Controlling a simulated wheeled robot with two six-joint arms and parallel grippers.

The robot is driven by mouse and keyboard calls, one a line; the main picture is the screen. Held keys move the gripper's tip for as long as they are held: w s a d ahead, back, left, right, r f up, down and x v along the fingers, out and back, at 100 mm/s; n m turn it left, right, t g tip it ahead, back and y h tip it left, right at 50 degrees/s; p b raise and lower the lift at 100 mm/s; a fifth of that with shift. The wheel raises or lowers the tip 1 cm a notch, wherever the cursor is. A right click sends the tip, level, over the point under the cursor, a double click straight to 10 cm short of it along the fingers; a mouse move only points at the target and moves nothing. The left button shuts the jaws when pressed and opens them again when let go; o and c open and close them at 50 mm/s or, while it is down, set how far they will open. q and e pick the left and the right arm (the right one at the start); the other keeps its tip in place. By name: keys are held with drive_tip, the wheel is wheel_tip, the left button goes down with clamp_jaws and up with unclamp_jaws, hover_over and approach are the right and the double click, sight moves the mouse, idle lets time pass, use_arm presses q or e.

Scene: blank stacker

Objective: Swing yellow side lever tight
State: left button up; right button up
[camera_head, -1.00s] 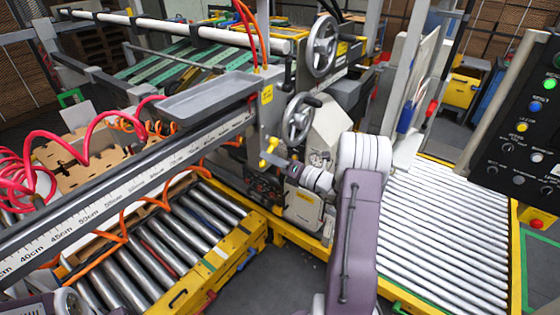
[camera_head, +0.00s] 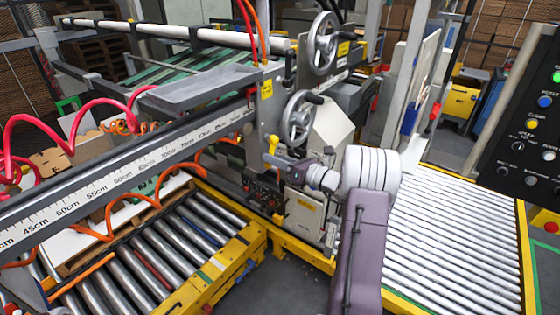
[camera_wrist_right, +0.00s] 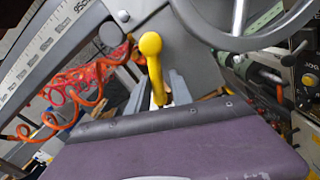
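The yellow side lever (camera_head: 272,146) is on the side of the grey machine frame, just below the lower handwheel. My left gripper is not in view.
Two handwheels (camera_head: 301,118) (camera_head: 322,43) stand above and right of the lever. A ruler rail (camera_head: 110,195) and orange and pink coiled hoses are at left. Roller conveyors (camera_head: 450,225) lie on both sides. A black control panel (camera_head: 530,120) is at right.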

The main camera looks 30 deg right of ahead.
drive_tip(key=shift+w+d+f+n+b, duration=0.2)
drive_tip(key=shift+d+n+b, duration=0.3)
drive_tip(key=shift+n+b, duration=0.8)
drive_tip(key=shift+w+d+f+n+b, duration=0.2)
drive_tip(key=shift+d+n+b, duration=0.3)
drive_tip(key=shift+n+b, duration=0.8)
drive_tip(key=shift+r, duration=0.2)
drive_tip(key=v, duration=0.9)
drive_tip(key=shift+b, duration=0.3)
